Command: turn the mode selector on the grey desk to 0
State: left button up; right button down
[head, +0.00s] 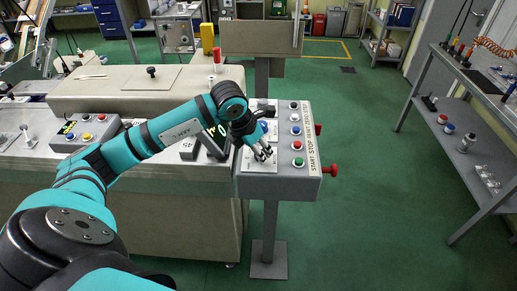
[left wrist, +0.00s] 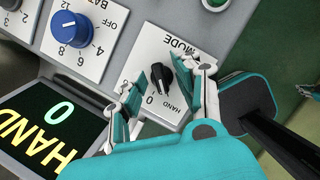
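The mode selector (left wrist: 163,76) is a black knob on a white plate marked MODE, 0 and HAND, in the left wrist view. I cannot tell for certain which mark its pointer faces. My left gripper (left wrist: 168,84) is open, with one finger on each side of the knob; contact is not clear. In the head view my left gripper (head: 263,153) is over the lower left of the grey desk (head: 283,187) and hides the knob. A dark display (left wrist: 52,127) beside the plate reads 0 and HAND. My right gripper is out of view.
A blue batch dial (left wrist: 70,28) is beside the mode plate. A column of buttons, including a green one (head: 298,163), runs along the desk's right. A red mushroom button (head: 331,170) sticks out of its right side.

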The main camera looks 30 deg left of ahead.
pick_arm(q)
grip_shut()
jog(key=shift+a+f+m+b, duration=0.1)
jog(key=shift+m+b, duration=0.4)
jog(key=shift+b, duration=0.25)
jog(key=shift+w+m+h+b, duration=0.1)
jog(key=shift+m+h+b, duration=0.4)
jog(key=shift+m+b, duration=0.6)
jog(key=shift+m+g+h+b, duration=0.4)
jog(key=shift+m+b, duration=0.5)
jog(key=shift+m, duration=0.2)
jog(key=shift+r+m+g+h+b, duration=0.1)
jog(key=shift+m+g+h+b, duration=0.2)
jog(key=shift+m, duration=0.45)
jog(key=shift+r+m+g+h+b, duration=0.1)
jog(key=shift+m+b, duration=0.3)
jog(key=shift+m, duration=0.35)
jog(key=shift+a, duration=0.1)
